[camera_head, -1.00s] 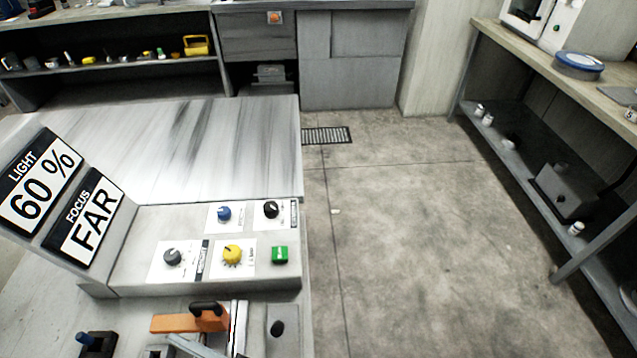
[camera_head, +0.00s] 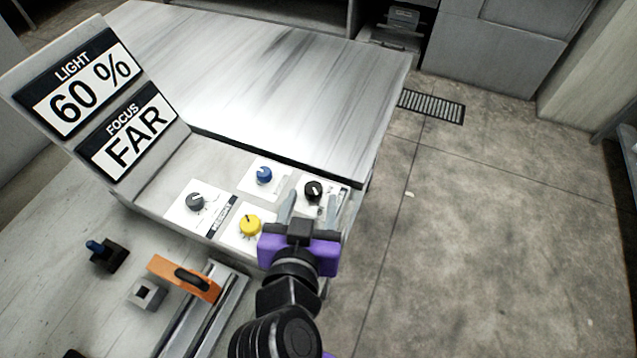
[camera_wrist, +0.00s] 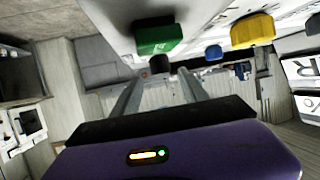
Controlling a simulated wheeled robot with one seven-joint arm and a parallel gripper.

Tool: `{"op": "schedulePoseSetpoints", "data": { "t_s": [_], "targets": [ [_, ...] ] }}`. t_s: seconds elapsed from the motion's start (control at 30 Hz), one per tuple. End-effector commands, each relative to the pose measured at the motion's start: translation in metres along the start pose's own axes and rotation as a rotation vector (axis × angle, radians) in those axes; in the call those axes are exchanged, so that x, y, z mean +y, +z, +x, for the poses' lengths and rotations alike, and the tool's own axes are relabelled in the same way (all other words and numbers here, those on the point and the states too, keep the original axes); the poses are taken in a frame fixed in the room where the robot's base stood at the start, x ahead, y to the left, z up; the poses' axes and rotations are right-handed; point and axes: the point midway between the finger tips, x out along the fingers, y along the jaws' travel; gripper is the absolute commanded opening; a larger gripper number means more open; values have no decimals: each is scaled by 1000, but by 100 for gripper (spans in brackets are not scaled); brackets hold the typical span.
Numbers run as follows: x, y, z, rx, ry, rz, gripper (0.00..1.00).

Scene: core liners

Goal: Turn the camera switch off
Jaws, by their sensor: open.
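The control panel (camera_head: 150,203) carries several knobs on white plates. A black knob (camera_head: 313,190) sits at its far right corner beside a dark label too small to read; I cannot tell for sure that it is the camera switch. My gripper (camera_head: 311,205) is open and empty, with its fingers reaching toward the black knob. In the wrist view the black knob (camera_wrist: 159,64) shows between the two fingers, beyond their tips; contact cannot be told. A green switch (camera_wrist: 158,36) shows near the fingers in the wrist view; my gripper hides it in the head view.
Blue (camera_head: 264,175), yellow (camera_head: 250,225) and grey (camera_head: 195,202) knobs are close by on the left. A sign board (camera_head: 110,100) reads LIGHT 60 % and FOCUS FAR. An orange-handled device (camera_head: 183,277) stands in front. Open floor (camera_head: 490,240) lies to the right.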

Motion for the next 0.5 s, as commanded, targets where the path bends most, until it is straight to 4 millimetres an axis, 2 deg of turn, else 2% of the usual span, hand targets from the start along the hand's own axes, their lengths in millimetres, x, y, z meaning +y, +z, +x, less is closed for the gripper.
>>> {"op": "schedulePoseSetpoints", "data": {
  "t_s": [0.2, 0.33, 0.5],
  "targets": [
    [-1, 0, 33, 0, -1, -2, 52],
    [0, 0, 44, 0, 0, -2, 52],
    [0, 0, 49, 0, -2, -2, 52]
  ]
}}
